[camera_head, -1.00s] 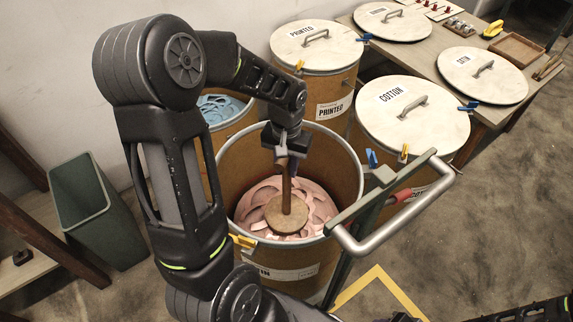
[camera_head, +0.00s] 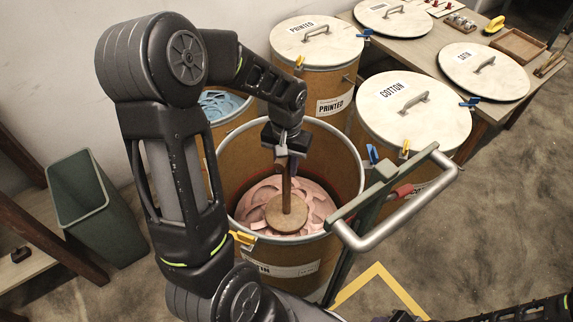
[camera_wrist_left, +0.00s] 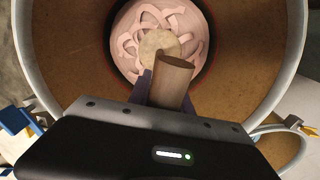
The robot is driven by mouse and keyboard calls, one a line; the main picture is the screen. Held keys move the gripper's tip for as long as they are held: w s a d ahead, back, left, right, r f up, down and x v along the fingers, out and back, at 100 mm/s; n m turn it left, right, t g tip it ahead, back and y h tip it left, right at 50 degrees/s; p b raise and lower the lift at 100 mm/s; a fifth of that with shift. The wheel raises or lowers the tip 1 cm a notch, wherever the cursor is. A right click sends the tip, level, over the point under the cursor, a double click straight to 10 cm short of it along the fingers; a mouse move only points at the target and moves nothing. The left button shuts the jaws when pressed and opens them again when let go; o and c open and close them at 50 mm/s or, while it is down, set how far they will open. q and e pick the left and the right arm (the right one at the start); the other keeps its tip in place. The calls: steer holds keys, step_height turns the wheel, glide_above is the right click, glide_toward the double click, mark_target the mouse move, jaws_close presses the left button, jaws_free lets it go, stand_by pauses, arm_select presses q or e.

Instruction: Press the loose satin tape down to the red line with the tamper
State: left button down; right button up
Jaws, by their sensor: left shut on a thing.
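The loose pink satin tape (camera_head: 262,198) lies in curled loops at the bottom of an open brown drum (camera_head: 340,165), whose label is partly hidden by my arm. The wooden tamper (camera_head: 287,212) stands upright in the drum with its round foot on the tape. My left gripper (camera_head: 286,158) is shut on the tamper's handle inside the drum's mouth. In the left wrist view the handle (camera_wrist_left: 176,75) rises between the fingers, with the foot and tape beyond it. A thin reddish ring shows around the tape there. My right gripper is not in view.
A cart handle (camera_head: 405,212) stands at the drum's right. Lidded drums, including the cotton drum (camera_head: 400,135) and the printed drum (camera_head: 330,85), stand behind. A drum with blue tape (camera_head: 220,105) is partly hidden. A green bin (camera_head: 95,210) stands left. Floor is clear at right.

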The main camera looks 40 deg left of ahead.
arm_select(q)
step_height(320, 180, up, 33)
steer(key=p, duration=2.5)
steer(key=shift+r, duration=0.2)
steer(key=shift+w+d, duration=0.1)
steer(key=shift+w, duration=0.05)
